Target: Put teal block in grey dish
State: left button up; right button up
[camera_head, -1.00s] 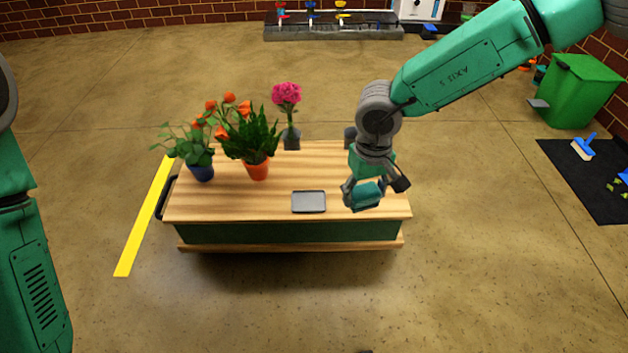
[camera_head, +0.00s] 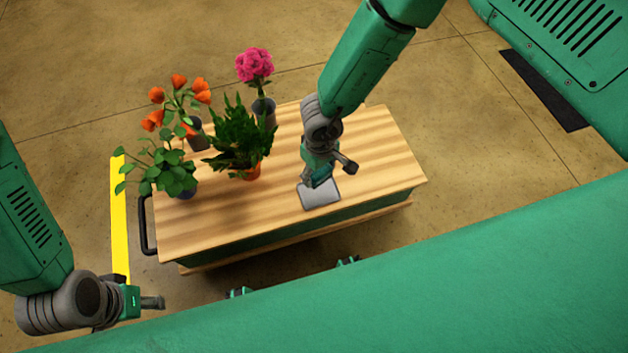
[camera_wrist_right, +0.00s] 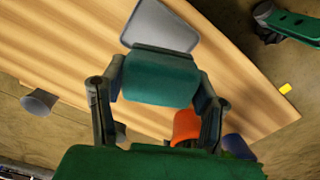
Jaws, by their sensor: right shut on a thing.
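The teal block (camera_wrist_right: 160,78) is between the two fingers of my right gripper (camera_wrist_right: 157,95), which is shut on it. In the head view my right gripper (camera_head: 317,180) is low over the grey dish (camera_head: 320,196) and hides its far part. In the wrist view the block covers part of the near edge of the dish (camera_wrist_right: 160,25). I cannot tell the gap between block and dish. My left gripper (camera_head: 154,303) is off the table at the lower left, seen from the side, with no object visible in it. Its opening is unclear.
The dish lies near the front edge of the wooden table (camera_head: 375,160). A green plant in an orange pot (camera_head: 252,172), orange flowers (camera_head: 180,95) and a pink flower (camera_head: 255,66) stand to the left. The table's right part is clear.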

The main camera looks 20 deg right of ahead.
jog(key=b, duration=0.2)
send_over(319, 193)
jog(key=f, duration=0.5)
jog(key=shift+w+d, duration=0.15)
jog(key=shift+d, duration=0.05)
jog(key=f, duration=0.1)
jog(key=a+f+b, duration=0.1)
jog(key=f, duration=0.1)
jog(key=shift+f, duration=0.25)
pick_arm(q)
notch_tip(319, 193, down, 4)
jog(key=shift+s+d+r, duration=0.1)
jog(key=shift+r, duration=0.1)
pick_arm(e)
jog(key=shift+d+r, duration=0.1)
jog(key=shift+d, duration=0.05)
jog(key=shift+d, duration=0.15)
jog(key=o, duration=1.2)
jog(key=shift+d, duration=0.1)
pick_arm(q)
jog(key=shift+d, duration=0.25)
jog(key=shift+a, duration=0.1)
